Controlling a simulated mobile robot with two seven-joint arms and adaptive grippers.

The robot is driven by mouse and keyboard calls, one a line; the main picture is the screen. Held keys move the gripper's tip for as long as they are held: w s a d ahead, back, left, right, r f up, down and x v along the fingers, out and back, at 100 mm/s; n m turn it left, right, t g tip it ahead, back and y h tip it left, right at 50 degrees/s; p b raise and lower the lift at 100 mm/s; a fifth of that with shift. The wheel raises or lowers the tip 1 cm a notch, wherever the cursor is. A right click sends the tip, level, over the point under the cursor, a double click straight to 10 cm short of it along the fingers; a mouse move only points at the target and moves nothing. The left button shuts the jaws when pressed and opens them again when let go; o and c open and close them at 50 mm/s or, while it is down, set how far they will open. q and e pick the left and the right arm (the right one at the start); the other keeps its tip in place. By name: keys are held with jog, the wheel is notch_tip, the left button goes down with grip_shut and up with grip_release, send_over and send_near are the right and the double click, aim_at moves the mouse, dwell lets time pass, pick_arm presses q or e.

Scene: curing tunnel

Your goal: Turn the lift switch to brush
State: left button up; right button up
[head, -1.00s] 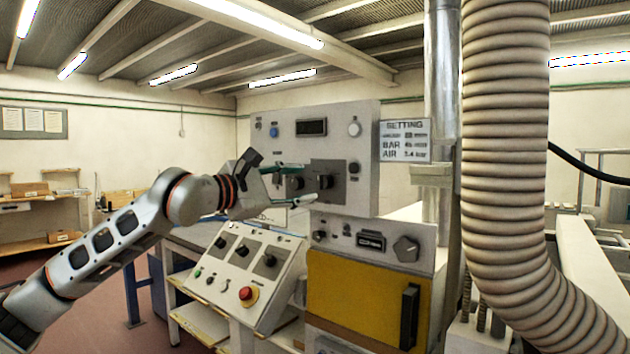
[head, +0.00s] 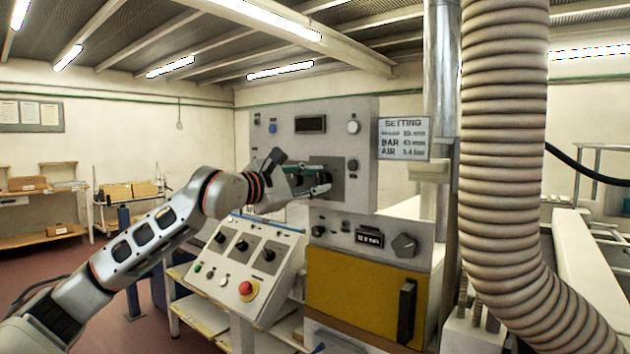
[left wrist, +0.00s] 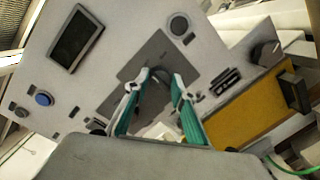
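A grey upright panel (head: 349,130) carries a dark square plate (head: 346,165) with a dark switch knob. My left gripper (head: 327,182) is at this plate and hides the knob in the head view. In the left wrist view the green-sided fingers (left wrist: 161,77) lean inward, one on each side of the dark knob, and appear shut on it. The plate (left wrist: 146,57) shows around the fingertips. I cannot read the labels around the knob, so its pointed position cannot be told. My right gripper is not in view.
A sloped console (head: 245,262) with several switches and a red button (head: 248,290) stands below my left arm. A yellow door (head: 350,290) is under the panel. A setting sign (head: 404,138) hangs beside it. A thick ribbed hose (head: 503,150) fills the right side.

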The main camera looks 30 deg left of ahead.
pick_arm(q)
jog(key=shift+w+f+n+b, duration=0.1)
jog(key=shift+f+n+b, duration=0.2)
jog(key=shift+n+b, duration=1.35)
jog(key=shift+n, duration=0.05)
jog(key=n+b, duration=0.1)
jog(key=n, duration=0.1)
jog(key=shift+n+t, duration=0.3)
jog(key=shift+n, duration=0.1)
jog(key=shift+r+n+b, duration=0.15)
jog(key=shift+n+b, duration=0.2)
jog(key=shift+n, duration=0.55)
jog(key=shift+r+n+y, duration=0.1)
jog(key=shift+n+y, duration=0.2)
jog(key=shift+n, duration=1.3)
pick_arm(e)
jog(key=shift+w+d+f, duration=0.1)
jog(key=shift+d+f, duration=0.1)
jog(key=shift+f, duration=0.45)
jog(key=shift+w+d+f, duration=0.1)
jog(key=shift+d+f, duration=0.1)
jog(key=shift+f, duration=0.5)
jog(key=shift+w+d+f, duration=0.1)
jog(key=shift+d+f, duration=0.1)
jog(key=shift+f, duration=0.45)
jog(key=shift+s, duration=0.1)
pick_arm(q)
jog(key=o, duration=1.1)
